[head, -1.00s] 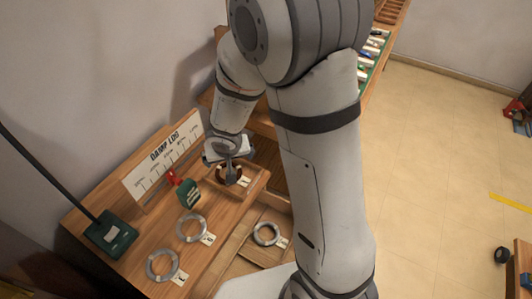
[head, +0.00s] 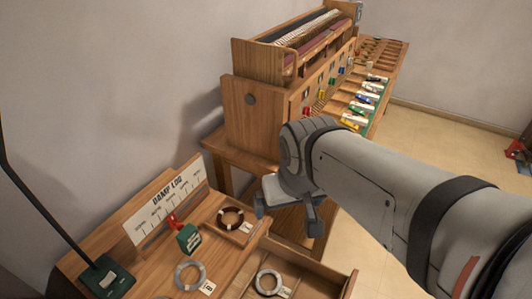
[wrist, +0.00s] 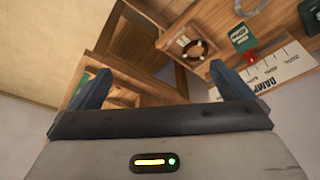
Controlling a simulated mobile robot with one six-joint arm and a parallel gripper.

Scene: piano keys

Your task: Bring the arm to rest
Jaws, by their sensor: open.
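My gripper (head: 288,213) is open and empty, hanging in the air to the right of the wooden bench and in front of the piano's end. In the wrist view its two blue-grey fingers (wrist: 163,90) stand wide apart with nothing between them. My arm reaches in from the right edge of the head view. A dark brown ring (head: 231,218) lies in a shallow wooden tray (head: 250,232) on the bench, apart from the gripper. The ring and tray also show in the wrist view, beyond the fingers, where the ring (wrist: 194,50) is right of centre.
A DAMP LOG board (head: 168,200), a green block with a red top (head: 188,238) and a lamp base (head: 106,277) stand on the bench. A grey ring (head: 190,276) lies on it; another (head: 268,282) lies in an open drawer. The piano cabinet (head: 252,125) stands behind.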

